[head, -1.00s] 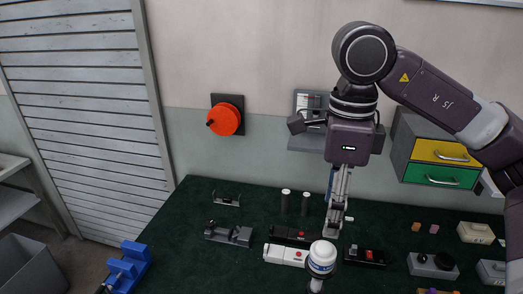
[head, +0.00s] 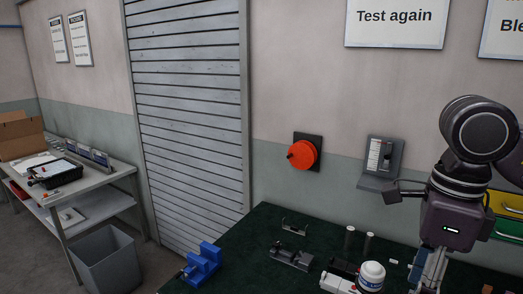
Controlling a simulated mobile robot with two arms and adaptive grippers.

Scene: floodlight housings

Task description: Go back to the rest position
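My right gripper (head: 428,270) hangs pointing down over the green-topped workbench (head: 240,262), at the lower right of the head view. Its fingers are seen from the side and cut by the lower frame edge, so I cannot tell whether they are open or shut. A white round-topped container (head: 371,275) stands just left of it, with a visible gap between them. My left gripper is not in view.
A blue fixture (head: 203,264) and a grey bracket (head: 292,257) sit on the bench. A red rotary handle (head: 302,155) is on the wall. A grey bin (head: 104,262) and a side table (head: 105,178) stand left.

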